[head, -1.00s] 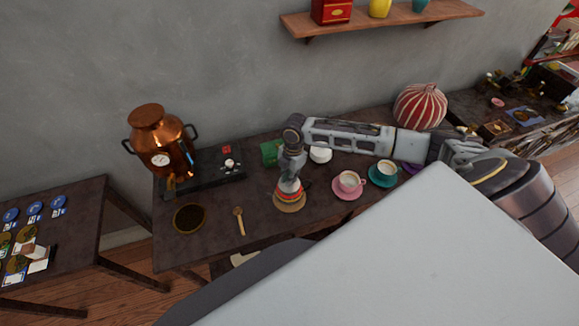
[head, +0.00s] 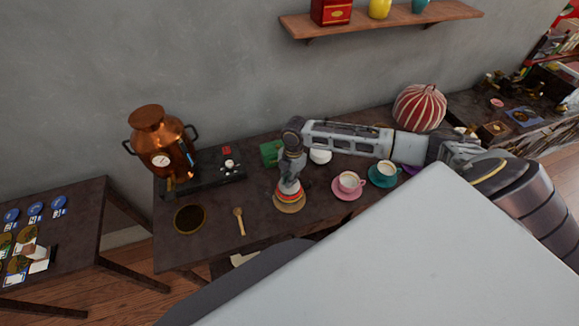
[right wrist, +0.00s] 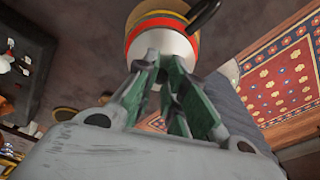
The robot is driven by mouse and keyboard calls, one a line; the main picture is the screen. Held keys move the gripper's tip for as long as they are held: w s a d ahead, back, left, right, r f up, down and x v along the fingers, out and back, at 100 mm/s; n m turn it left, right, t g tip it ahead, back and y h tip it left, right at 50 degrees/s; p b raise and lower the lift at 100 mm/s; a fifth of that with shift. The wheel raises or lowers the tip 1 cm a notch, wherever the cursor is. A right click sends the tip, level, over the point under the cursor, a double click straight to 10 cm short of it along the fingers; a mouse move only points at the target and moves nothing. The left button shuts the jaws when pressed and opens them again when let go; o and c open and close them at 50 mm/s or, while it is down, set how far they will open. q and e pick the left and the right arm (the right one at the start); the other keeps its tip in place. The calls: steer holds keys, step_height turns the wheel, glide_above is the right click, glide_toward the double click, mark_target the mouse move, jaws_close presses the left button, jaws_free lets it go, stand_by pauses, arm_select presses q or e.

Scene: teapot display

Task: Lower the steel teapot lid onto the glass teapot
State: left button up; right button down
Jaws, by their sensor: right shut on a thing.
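The glass teapot (head: 289,196) stands on a round wooden coaster (head: 291,208) near the middle of the counter. It shows orange-red bands, and in the right wrist view its red band (right wrist: 190,37) and a dark handle (right wrist: 205,15) are visible. My right gripper (head: 290,178) is directly above it, pointing down. In the right wrist view its green fingers (right wrist: 165,62) are shut at a pale piece (right wrist: 148,46), which looks like the steel lid, right at the teapot's top. The fingers partly hide the lid; I cannot tell whether it is fully seated. My left gripper is not in view.
Pink (head: 347,193) and teal (head: 384,182) saucers with cups stand to the right. A wooden spoon (head: 240,222), a dark round dish (head: 190,219) and a copper urn (head: 163,150) are to the left. A green box (head: 270,153) stands behind the gripper.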

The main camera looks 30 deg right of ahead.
steer(key=c, duration=0.9)
jaws_free()
steer(key=shift+o, duration=0.2)
steer(key=shift+r, duration=0.15)
steer(key=shift+r+p, duration=0.35)
steer(key=shift+r, duration=3.05)
steer(key=shift+s+f, duration=0.1)
